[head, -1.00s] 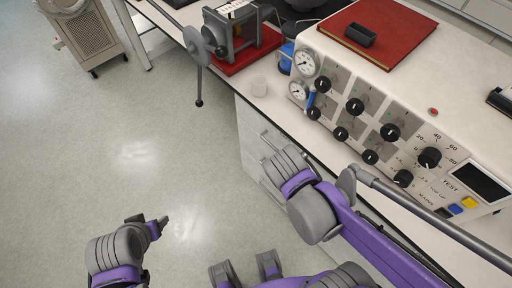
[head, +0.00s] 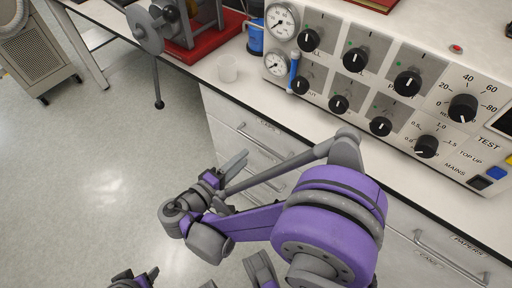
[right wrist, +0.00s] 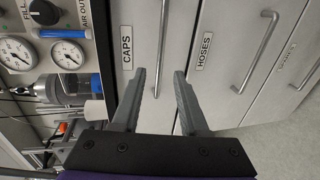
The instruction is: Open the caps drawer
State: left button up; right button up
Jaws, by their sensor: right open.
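The caps drawer (head: 230,133) is the shut top drawer of the white cabinet under the bench, with a silver bar handle (head: 263,143). In the right wrist view the CAPS label (right wrist: 127,48) and its handle (right wrist: 162,40) show clearly. My right gripper (head: 240,166) is in front of the drawers, open and empty. In the right wrist view, its two fingertips (right wrist: 160,74) appear on either side of the handle's near end; whether they reach around it I cannot tell. My left gripper (head: 145,277) is cut off at the bottom edge; its jaws are unclear.
The hoses drawer (right wrist: 222,85) with its own handle lies below. A control panel with gauges (head: 282,22) and knobs stands on the bench. A small white cup (head: 228,68) sits near the bench edge. The floor (head: 90,150) at left is clear.

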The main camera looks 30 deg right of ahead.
jog(key=b+x, duration=0.1)
jog(key=x, duration=0.7)
jog(key=shift+a, duration=0.1)
jog(key=shift+c, duration=0.2)
grip_shut()
dwell(1.0)
